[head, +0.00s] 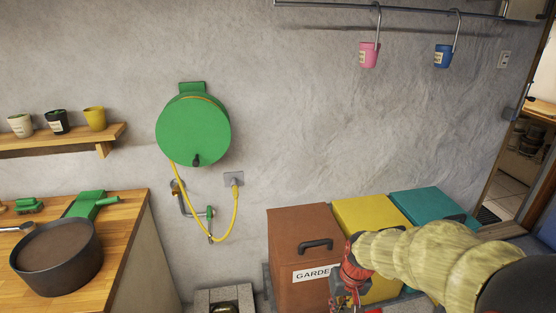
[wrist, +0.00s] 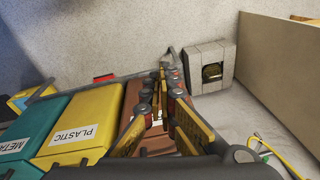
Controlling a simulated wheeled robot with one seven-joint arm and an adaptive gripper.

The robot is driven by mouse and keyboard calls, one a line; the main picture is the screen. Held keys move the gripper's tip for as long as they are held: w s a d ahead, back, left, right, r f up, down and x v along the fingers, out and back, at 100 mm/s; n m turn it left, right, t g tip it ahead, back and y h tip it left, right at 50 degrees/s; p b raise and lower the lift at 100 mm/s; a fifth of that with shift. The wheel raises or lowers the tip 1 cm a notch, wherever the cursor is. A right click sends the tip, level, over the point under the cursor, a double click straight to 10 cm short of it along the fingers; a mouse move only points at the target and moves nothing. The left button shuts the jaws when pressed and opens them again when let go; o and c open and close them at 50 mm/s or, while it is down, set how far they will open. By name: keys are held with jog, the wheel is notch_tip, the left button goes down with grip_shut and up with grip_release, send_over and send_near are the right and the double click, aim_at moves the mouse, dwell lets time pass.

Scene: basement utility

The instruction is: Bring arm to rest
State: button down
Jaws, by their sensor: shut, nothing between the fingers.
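My arm, in a pale yellow segmented cover, reaches in from the lower right of the head view. My gripper (head: 346,297) hangs at its end in front of the bins, partly cut off by the lower edge. In the wrist view my gripper (wrist: 160,92) is shut and empty, above the brown bin (wrist: 133,97). The brown bin (head: 290,233), labelled "GARDE…", also stands just left of my gripper in the head view.
A yellow bin (head: 366,213) and a teal bin (head: 428,204) stand right of the brown one. A concrete block (wrist: 209,67) is on the floor. A green hose reel (head: 193,129) hangs on the wall. A wooden counter (head: 122,225) holds a dark pot (head: 58,273).

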jog(key=s+d+r+t+h+p, duration=0.1)
jog(key=s+d+r+t+p, duration=0.1)
jog(key=s+r, duration=1.7)
notch_tip(320, 180, up, 3)
jog(key=shift+s+d+f+t, duration=0.15)
jog(key=shift+d+t, duration=0.3)
jog(key=shift+t, duration=0.65)
